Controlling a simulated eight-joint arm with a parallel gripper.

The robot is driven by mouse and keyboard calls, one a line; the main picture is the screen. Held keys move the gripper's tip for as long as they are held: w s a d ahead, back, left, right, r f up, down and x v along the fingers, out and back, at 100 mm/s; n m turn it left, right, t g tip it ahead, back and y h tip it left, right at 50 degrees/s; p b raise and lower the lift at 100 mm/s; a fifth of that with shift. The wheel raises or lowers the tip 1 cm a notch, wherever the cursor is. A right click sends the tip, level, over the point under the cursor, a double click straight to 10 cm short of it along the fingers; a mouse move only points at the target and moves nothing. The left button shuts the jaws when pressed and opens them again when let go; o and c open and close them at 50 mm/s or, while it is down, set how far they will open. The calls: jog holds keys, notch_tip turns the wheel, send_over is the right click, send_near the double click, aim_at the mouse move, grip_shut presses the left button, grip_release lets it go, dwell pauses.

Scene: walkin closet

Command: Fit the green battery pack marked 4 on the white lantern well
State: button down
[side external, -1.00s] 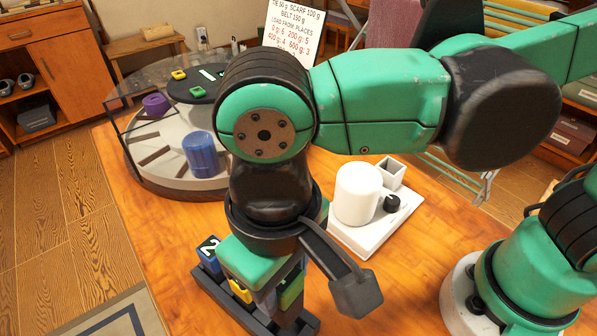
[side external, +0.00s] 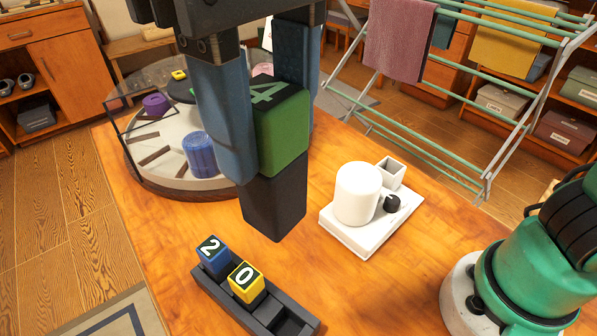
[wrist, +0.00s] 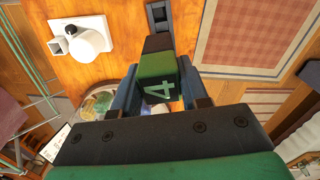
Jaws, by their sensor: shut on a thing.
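My gripper (side external: 268,120) is shut on the green battery pack (side external: 281,135) marked 4, which has a dark lower part. The pack hangs upright in the air above the table, and it also shows between the fingers in the wrist view (wrist: 158,75). The white lantern (side external: 357,195) stands on a white base (side external: 352,238), to the right of the pack in the side view. A square open white well (side external: 391,173) rises at the back of the base, and a black knob (side external: 392,203) sits beside it. The lantern also shows in the wrist view (wrist: 90,42).
A dark rack (side external: 222,290) at the table's front holds a blue pack (side external: 212,252) marked 2 and a yellow pack (side external: 246,282) marked 0. A round turntable (side external: 180,183) with a blue cylinder (side external: 199,154) stands at the back left. A drying rack (side external: 480,150) stands behind the table.

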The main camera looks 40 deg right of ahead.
jog(key=w+d+r+m, duration=0.1)
jog(key=w+d+m, duration=0.9)
jog(key=d, duration=0.5)
jog(key=s+d+m, duration=0.1)
jog(key=d+m, duration=0.9)
jog(key=d, duration=0.5)
notch_tip(320, 180, down, 19)
jog(key=shift+f, duration=0.1)
jog(key=shift+s+f, duration=0.1)
jog(key=shift+f, duration=0.65)
jog(key=shift+f, duration=0.25)
jog(key=shift+f, duration=0.8)
